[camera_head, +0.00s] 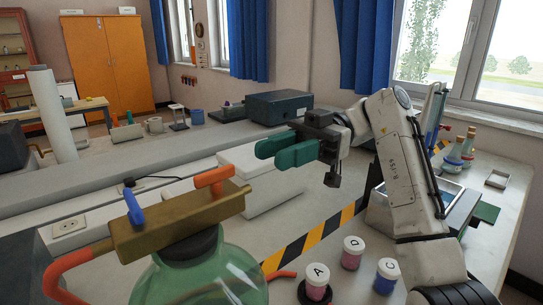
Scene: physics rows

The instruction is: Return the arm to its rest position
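My arm (400,165) rises at the right of the view and bends back to the left at its top joint. My gripper (270,156) is held in the air over the bench, left of the arm. Its two green fingers point left and look parted, with nothing visible between them.
A green glass vessel (205,278) with a brass valve head (180,218) stands close at front left. Lidded jars marked A (317,281), B (352,252) and C (386,276) stand at the front, near my arm. A white box (262,185) is below the gripper; a dark box (279,107) is behind.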

